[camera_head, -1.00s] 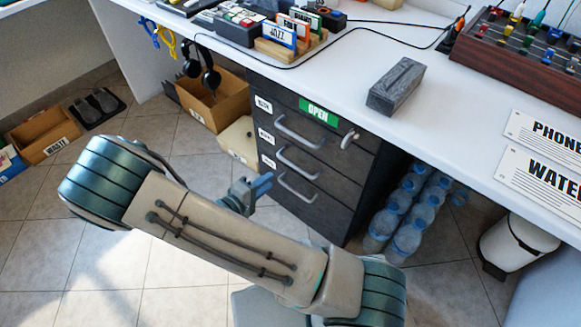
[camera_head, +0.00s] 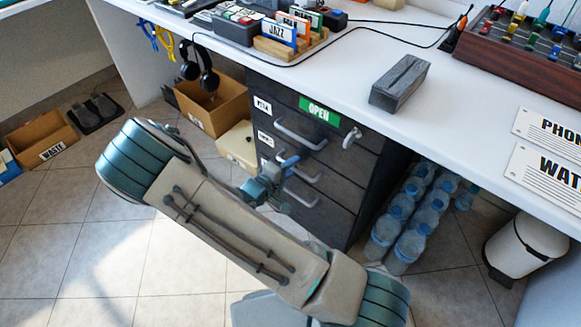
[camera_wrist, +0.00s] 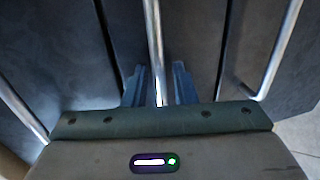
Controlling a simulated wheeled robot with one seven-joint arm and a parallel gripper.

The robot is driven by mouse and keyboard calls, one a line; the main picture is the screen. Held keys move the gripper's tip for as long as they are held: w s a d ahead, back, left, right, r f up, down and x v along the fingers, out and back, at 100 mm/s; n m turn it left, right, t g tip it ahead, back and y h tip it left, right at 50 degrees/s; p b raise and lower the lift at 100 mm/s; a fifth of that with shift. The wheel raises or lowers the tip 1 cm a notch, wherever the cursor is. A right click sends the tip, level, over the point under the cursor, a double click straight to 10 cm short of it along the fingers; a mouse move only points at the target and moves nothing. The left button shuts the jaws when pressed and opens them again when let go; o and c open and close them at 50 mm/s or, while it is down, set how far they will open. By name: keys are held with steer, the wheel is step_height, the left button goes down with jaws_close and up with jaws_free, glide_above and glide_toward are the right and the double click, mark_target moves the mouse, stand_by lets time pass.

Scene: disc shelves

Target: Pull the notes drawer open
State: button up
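The dark drawer unit (camera_head: 345,205) under the desk has three stacked drawers with grey bar handles and small white labels. The label text is too small to read surely, so I cannot tell by label which is the notes drawer. All drawers look closed. My gripper (camera_head: 286,172) is at the middle drawer's handle (camera_head: 312,179), partly covering it. In the wrist view, my gripper (camera_wrist: 160,85) has its two fingers apart, one on each side of a handle bar (camera_wrist: 154,35). I see gaps beside the bar, so the fingers do not look closed on it.
A green OPEN sign (camera_head: 319,110) and a light lever (camera_head: 352,137) are on the unit's top drawer. Water bottles (camera_head: 412,215) stand right of it. A cardboard box (camera_head: 215,105) and a cream bin (camera_head: 238,145) stand left. Floor in front is open.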

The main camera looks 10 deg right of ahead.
jaws_close()
steer(key=shift+a, duration=0.1)
